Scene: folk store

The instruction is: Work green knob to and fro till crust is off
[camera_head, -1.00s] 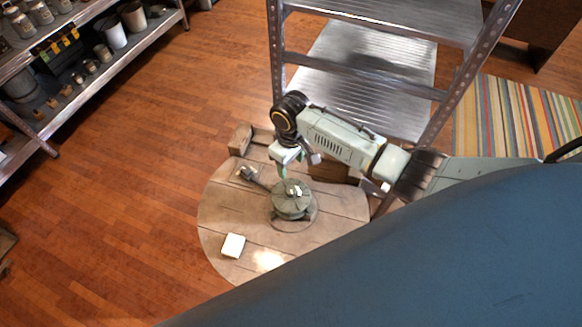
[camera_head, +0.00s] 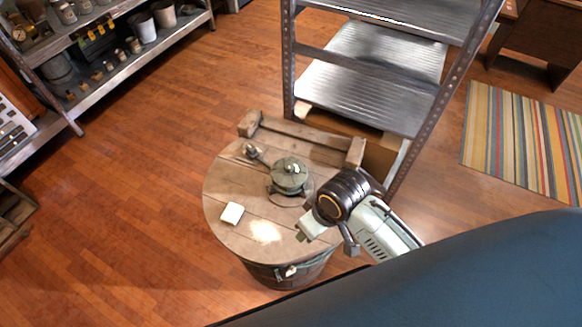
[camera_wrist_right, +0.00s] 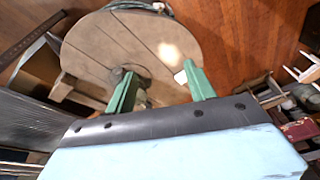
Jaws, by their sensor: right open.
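The grey-green round fitting with the knob (camera_head: 289,174) on top sits on the round wooden barrel top (camera_head: 225,190). A short lever-like piece (camera_head: 253,152) sticks out at its far left. I cannot make out crust on the knob at this size. My right gripper (camera_head: 306,230) is at the near right of the fitting, apart from it. In the right wrist view the right gripper's (camera_wrist_right: 163,82) two green fingers stand apart with nothing held between them. Part of the fitting is hidden behind the left-hand finger there. My left gripper is not in view.
A white block (camera_head: 232,213) and a pale patch (camera_head: 265,231) are on the barrel top. A wooden rail (camera_head: 305,134) runs along its far edge. A metal shelf rack (camera_head: 370,75) stands close behind.

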